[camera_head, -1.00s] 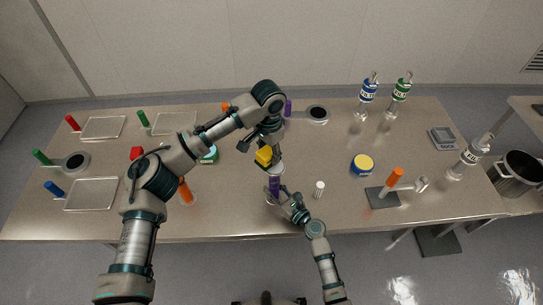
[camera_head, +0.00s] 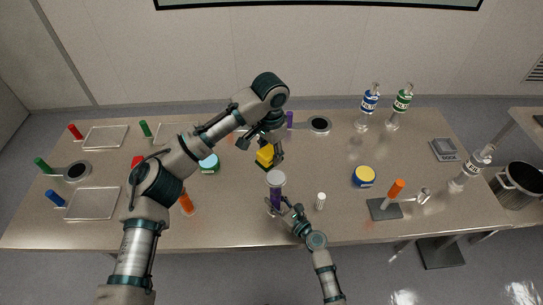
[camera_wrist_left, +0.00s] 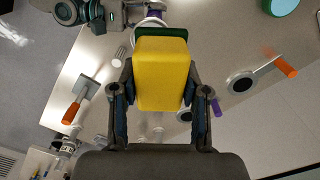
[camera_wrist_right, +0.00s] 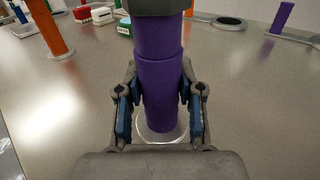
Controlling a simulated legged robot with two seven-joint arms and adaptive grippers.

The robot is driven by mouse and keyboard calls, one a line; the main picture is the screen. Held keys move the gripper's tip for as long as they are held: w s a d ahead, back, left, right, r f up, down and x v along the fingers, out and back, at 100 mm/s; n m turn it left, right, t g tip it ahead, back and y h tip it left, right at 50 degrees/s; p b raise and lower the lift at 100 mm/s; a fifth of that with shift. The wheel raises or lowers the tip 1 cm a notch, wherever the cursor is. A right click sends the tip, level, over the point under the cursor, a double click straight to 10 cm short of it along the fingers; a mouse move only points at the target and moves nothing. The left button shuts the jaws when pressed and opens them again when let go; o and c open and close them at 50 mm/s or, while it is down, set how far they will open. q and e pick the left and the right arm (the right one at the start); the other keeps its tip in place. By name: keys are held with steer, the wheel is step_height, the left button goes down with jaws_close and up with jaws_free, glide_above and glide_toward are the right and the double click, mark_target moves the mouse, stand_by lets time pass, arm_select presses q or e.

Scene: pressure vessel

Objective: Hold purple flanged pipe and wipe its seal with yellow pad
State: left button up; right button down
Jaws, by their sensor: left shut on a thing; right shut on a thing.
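The purple flanged pipe (camera_head: 275,197) is upright near the front middle of the table, its round grey flange (camera_head: 276,178) facing up. My right gripper (camera_head: 278,208) is shut on its purple shaft, which fills the right wrist view (camera_wrist_right: 160,85). A pale round disc (camera_wrist_right: 162,130) shows at the shaft's lower end. My left gripper (camera_head: 270,160) is shut on the yellow pad (camera_head: 265,155), which has a dark green side. In the head view the pad is just behind and left of the flange. In the left wrist view the pad (camera_wrist_left: 163,75) partly covers the flange's pale rim (camera_wrist_left: 150,23).
A white-capped small bottle (camera_head: 320,200) stands right of my right gripper. A blue-and-yellow tin (camera_head: 363,176) and an orange-handled piece on a dark plate (camera_head: 384,209) are farther right. A teal-rimmed round tin (camera_head: 209,163) and an orange handle (camera_head: 186,204) are left.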

steer(key=c, duration=0.7)
jaws_free()
steer(key=shift+o, duration=0.2)
steer(key=v, duration=1.2)
steer(key=shift+w+d+f, duration=0.1)
steer(key=shift+d, duration=0.05)
